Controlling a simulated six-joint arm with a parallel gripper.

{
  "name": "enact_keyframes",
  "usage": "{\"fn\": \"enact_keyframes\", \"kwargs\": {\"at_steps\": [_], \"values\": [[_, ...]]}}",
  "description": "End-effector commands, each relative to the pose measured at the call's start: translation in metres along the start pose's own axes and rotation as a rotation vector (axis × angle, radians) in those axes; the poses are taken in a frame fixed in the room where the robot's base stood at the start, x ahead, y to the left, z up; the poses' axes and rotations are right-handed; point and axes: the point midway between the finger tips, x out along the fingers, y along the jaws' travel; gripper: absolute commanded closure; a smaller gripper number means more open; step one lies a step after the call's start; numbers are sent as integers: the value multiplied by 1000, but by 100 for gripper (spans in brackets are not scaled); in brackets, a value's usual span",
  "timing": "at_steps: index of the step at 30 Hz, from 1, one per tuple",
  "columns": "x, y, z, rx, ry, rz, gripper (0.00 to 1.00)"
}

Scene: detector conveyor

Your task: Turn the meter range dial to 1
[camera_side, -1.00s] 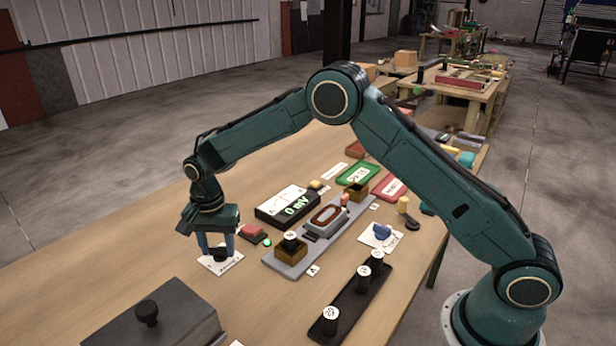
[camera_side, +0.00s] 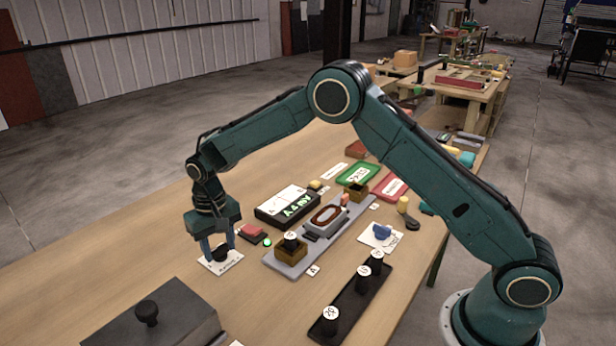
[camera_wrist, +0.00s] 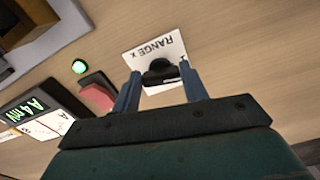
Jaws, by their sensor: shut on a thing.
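The range dial (camera_wrist: 160,72) is a black knob on a white card (camera_wrist: 143,52) marked "RANGE x". In the side view the dial (camera_side: 221,252) and its card (camera_side: 222,266) lie on the table at the left. My gripper (camera_wrist: 160,80) is over the card with its two blue fingers shut on the dial, one on each side. In the side view my gripper (camera_side: 221,247) points down at the dial. The meter (camera_side: 288,206) is a black box with a white face and green characters. It also shows in the wrist view (camera_wrist: 45,122). The dial's pointer setting is hard to read.
A red button block (camera_side: 252,231) and a lit green lamp (camera_side: 267,242) are right of the dial. A grey rail with parts (camera_side: 275,265) lies beyond them. A dark grey box with a knob (camera_side: 165,318) stands near the front. Bare table lies left of the dial.

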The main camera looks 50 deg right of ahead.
Motion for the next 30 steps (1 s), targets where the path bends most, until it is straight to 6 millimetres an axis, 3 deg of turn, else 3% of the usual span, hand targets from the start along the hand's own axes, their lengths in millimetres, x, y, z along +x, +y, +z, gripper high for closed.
{"fn": "enact_keyframes", "kwargs": {"at_steps": [9, 25, 26, 29, 30], "values": [[-1, 1, -1, -165, 2, -1, 79], [-1, 1, -1, -202, 2, -1, 79], [-1, 1, -1, -202, 2, -1, 54], [-1, 1, -1, -201, 2, -1, 35], [-1, 1, -1, -201, 2, -1, 35]]}}
